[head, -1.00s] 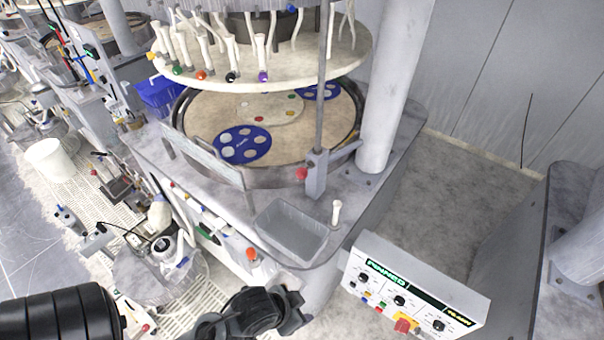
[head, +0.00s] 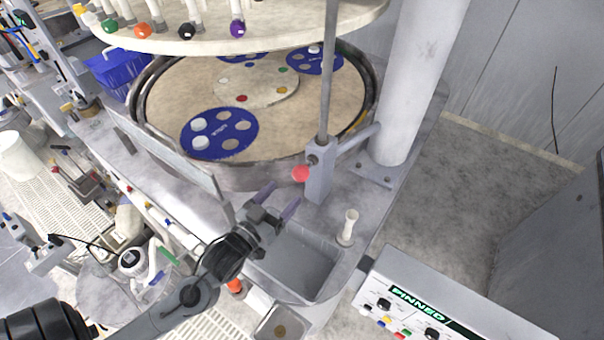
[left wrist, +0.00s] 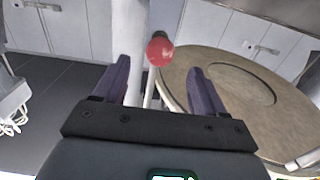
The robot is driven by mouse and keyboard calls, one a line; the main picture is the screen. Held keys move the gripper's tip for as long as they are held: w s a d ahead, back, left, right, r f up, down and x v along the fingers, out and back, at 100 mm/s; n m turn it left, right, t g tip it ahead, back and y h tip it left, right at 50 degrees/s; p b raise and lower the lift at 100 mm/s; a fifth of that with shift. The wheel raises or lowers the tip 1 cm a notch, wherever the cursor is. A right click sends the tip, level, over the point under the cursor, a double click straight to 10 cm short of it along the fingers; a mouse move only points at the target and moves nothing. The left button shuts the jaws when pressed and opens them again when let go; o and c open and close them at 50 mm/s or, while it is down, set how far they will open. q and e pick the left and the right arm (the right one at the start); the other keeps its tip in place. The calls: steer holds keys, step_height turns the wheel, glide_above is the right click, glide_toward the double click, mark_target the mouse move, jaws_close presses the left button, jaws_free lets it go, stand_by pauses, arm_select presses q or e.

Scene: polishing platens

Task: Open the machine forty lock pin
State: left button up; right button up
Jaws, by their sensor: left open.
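The lock pin has a red ball knob (head: 301,174) on the grey block (head: 319,178) at the foot of the upright rod, at the platen's front right edge. My left gripper (head: 278,196) is just below and left of the knob in the head view, apart from it. In the left wrist view the red knob (left wrist: 160,51) shows ahead, between and beyond the two open purple fingers (left wrist: 157,85). The fingers hold nothing. My right gripper is in neither view.
A grey bin (head: 300,262) and a small white bottle-like piece (head: 348,228) stand close to the gripper. The round platen (head: 170,92) with blue discs lies behind. A white control box (head: 455,305) is at the lower right. A thick pillar (head: 415,80) rises behind the block.

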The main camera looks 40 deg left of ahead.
mark_target(305, 170)
arm_select(q)
steer(key=w, duration=0.6)
steer(key=w+a+p, duration=0.1)
steer(key=w, duration=0.2)
steer(key=shift+w+a+r, duration=0.1)
steer(key=shift+w, duration=0.7)
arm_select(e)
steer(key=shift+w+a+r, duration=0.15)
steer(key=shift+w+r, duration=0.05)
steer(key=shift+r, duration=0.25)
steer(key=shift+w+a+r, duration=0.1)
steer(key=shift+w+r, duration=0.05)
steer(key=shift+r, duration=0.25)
